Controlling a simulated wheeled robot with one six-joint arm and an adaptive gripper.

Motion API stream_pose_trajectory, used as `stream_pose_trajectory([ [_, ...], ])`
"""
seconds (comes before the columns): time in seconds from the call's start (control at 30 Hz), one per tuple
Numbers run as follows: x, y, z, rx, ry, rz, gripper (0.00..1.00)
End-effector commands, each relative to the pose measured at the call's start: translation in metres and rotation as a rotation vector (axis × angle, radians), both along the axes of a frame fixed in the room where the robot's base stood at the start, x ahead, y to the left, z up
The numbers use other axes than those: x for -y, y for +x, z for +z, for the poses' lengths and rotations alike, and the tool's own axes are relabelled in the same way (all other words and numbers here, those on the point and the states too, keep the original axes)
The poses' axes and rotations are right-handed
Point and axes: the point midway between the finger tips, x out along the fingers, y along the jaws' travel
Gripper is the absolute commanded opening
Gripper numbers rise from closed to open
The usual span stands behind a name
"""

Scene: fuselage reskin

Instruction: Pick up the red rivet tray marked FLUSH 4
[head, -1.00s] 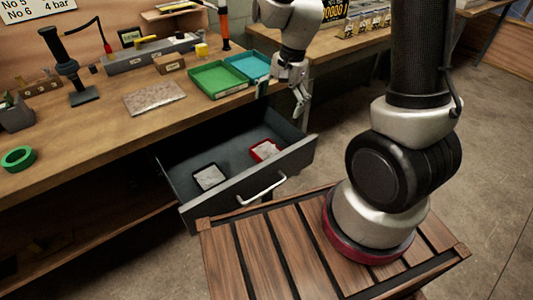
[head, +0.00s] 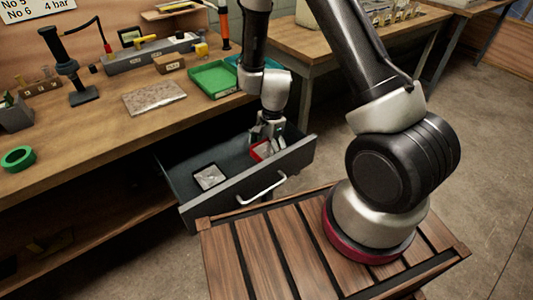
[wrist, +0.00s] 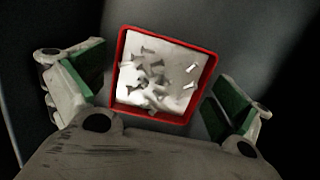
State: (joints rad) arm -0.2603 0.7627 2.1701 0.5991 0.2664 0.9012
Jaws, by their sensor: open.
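The red rivet tray (wrist: 212,72) lies in the open drawer, with several pale rivets on its white inside. In the head view the red tray (head: 258,154) is at the drawer's right end, partly hidden by my gripper (head: 268,142). In the wrist view my gripper (wrist: 158,105) is open, with one green-padded finger on the left of the tray and one on the right. Gaps show between the pads and the tray's walls. No marking on the tray can be read.
A black tray (head: 196,183) with pale contents lies left of the red tray in the grey drawer (head: 235,200). Green (head: 213,80) and teal trays sit on the bench (head: 120,122) above.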

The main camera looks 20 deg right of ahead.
Motion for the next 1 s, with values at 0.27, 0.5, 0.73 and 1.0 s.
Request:
stream_pose_trajectory([
  [0.27,-0.0006,-0.0001,-0.0032,0.001,0.0,0.0,1.0],
  [0.5,-0.0005,-0.0002,-0.0045,0.001,0.0,0.0,1.0],
  [0.73,-0.0004,-0.0003,-0.0077,0.0,0.0,0.001,1.0],
  [1.0,-0.0004,-0.0001,-0.0081,0.001,0.0,0.001,1.0],
])
